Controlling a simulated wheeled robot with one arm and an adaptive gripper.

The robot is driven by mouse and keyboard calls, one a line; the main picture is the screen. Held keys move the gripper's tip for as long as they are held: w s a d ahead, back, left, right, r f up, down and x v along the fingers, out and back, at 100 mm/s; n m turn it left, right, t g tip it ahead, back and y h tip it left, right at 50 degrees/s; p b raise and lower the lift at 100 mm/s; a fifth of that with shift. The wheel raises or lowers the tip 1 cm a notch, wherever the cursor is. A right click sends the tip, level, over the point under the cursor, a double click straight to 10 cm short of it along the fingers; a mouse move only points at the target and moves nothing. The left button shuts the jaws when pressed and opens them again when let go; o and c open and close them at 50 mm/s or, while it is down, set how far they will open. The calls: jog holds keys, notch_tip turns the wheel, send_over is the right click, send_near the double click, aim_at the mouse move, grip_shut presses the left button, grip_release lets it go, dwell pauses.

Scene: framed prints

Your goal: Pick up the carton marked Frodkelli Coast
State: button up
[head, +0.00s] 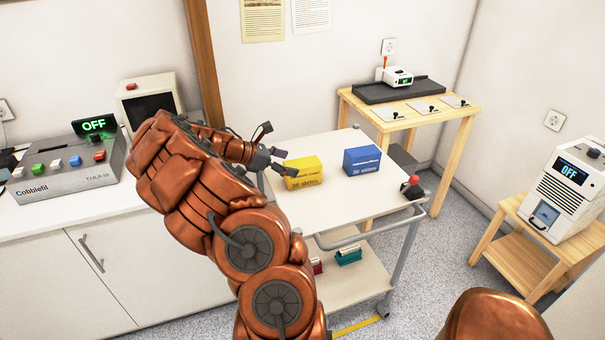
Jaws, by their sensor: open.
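A yellow carton (303,172) and a blue carton (362,160) stand on the white top of a trolley (335,205). Both carry printed lettering too small for me to read, so I cannot tell which is marked Frodkelli Coast. My gripper (279,160) is open, just left of the yellow carton, with its dark fingers pointing toward it. I cannot tell whether a finger touches the carton. The blue carton stands to the right of the yellow one, with a gap between them. My copper-coloured arm hides the trolley's left part.
A dark device with a red knob (411,187) sits at the trolley's right edge. Red and green items (348,255) lie on its lower shelf. A wooden table (440,120) stands behind, a white machine (565,195) at right, and a counter (60,215) at left.

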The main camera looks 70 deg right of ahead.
aim_at(305, 163)
jog(key=x, duration=0.4)
jog(key=shift+d+r, duration=0.1)
jog(key=shift+r, duration=0.1)
jog(key=shift+s+d+f+p, duration=0.3)
jog(key=shift+s+d+f, duration=0.1)
jog(key=shift+s, duration=0.05)
jog(key=shift+c, duration=0.2)
jog(key=c, duration=1.4)
jog(key=shift+r, duration=0.65)
jog(key=shift+w+a+r, duration=0.1)
jog(key=shift+a+r, duration=0.05)
jog(key=shift+r, duration=0.45)
jog(key=shift+a+r, duration=0.15)
jog(key=shift+r, duration=0.4)
jog(key=w+a, duration=0.1)
jog(key=a, duration=0.4)
jog(key=w+a+r+b, duration=0.1)
jog(key=w+a, duration=0.1)
jog(key=a, duration=0.2)
jog(key=w+a, duration=0.1)
jog(key=a, duration=0.4)
jog(key=shift+w+a+r+b, duration=0.15)
jog(key=shift+a+r+b, duration=0.05)
jog(key=shift+a+b, duration=0.2)
